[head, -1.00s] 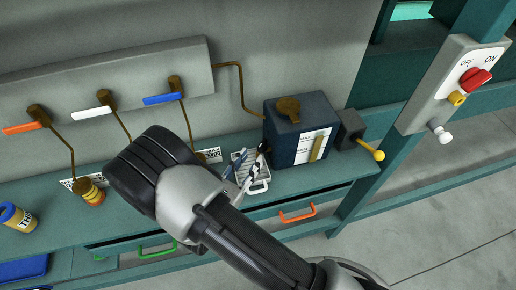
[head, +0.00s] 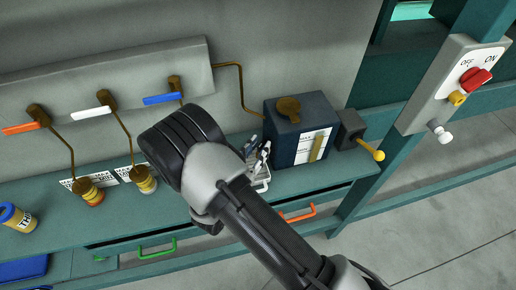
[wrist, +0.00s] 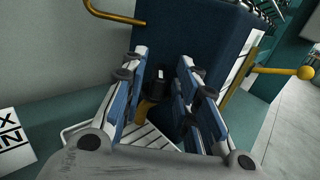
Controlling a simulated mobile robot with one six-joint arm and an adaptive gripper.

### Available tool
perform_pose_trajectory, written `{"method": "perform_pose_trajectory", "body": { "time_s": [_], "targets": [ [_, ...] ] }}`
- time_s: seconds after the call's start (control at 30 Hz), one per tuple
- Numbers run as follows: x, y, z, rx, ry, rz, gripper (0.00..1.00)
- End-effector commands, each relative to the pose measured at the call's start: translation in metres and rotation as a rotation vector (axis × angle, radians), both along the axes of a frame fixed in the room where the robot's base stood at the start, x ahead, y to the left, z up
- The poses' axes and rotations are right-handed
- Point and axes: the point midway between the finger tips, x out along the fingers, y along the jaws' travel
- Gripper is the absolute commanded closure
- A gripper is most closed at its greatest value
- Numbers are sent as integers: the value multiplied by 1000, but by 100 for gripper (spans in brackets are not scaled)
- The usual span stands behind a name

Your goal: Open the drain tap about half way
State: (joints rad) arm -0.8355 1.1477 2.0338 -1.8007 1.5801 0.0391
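The dark blue tank (head: 285,150) stands on the teal bench; its blue wall (wrist: 200,35) fills the top of the wrist view. Low on the tank, between my fingers, a brass spout (wrist: 147,107) and a small black handle (wrist: 161,84) look like the drain tap. The handle's exact angle is hard to tell. My gripper (wrist: 163,70) is open, with blue-and-grey fingers on either side of the tap; I cannot tell whether they touch it. In the head view my gripper (head: 258,156) is beside the tank, largely hidden behind my wrist.
A white slatted tray (wrist: 148,137) lies below the tap. A black box with a yellow-knobbed lever (head: 379,155) is right of the tank. Orange, white and blue valve levers (head: 162,98) line the wall panel. A switch box (head: 455,85) is at right.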

Motion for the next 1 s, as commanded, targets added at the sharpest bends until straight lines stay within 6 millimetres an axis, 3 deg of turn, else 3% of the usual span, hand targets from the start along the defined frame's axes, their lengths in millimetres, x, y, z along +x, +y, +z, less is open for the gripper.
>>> {"method": "perform_pose_trajectory", "body": {
  "time_s": [0.17,0.37,0.7,1.0],
  "targets": [
    [0,0,0,0,0,0,96],
    [2,3,-2,1,-8,-70,96],
    [8,8,-2,3,-6,-379,96],
    [7,9,0,1,1,-420,96]
  ]
}}
